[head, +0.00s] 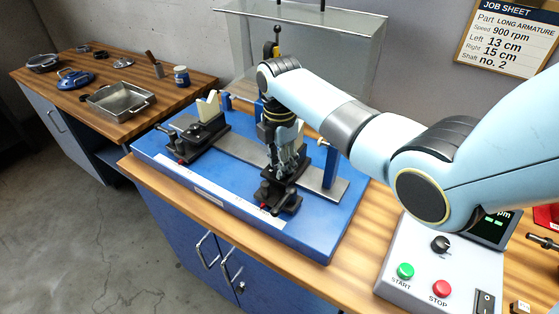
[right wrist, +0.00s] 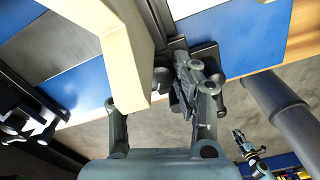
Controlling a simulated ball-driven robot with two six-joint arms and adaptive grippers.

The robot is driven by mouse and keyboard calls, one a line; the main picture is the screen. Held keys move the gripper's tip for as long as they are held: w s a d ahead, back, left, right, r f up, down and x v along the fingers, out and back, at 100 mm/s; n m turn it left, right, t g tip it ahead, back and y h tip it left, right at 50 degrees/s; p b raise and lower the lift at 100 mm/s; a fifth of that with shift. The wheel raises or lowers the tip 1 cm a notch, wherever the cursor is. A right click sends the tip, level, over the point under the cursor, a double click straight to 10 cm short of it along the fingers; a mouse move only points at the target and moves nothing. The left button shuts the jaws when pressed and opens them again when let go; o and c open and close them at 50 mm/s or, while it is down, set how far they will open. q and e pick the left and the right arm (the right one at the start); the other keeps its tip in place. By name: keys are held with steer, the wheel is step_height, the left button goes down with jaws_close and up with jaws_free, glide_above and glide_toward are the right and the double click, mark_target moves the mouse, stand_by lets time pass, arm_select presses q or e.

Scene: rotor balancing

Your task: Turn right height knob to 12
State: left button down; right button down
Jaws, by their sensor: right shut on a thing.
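The right pedestal (head: 283,195) stands on the blue base, with black slides and small knobs. My right gripper (head: 281,160) comes down over it from above and hides much of it. In the right wrist view the two grey fingers (right wrist: 162,108) reach in beside a cream V-block (right wrist: 118,45). A dark round knob (right wrist: 163,78) shows between them, and the gripper is shut on it. Its setting cannot be read. Small dark fingers low at the right of the wrist view look like my left gripper (right wrist: 243,142); their opening is too small to tell.
The left pedestal (head: 201,136) stands on the blue base (head: 312,240). A console (head: 418,272) with START and STOP buttons is at front right. The job sheet (head: 510,38) reads left 13 cm, right 15 cm. A metal tray (head: 118,103) lies on the side bench.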

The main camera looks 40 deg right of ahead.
steer(key=shift+m, duration=0.6)
steer(key=c, duration=1)
jaws_free()
steer(key=shift+r, duration=0.15)
step_height(320, 180, up, 12)
steer(key=shift+f, duration=0.15)
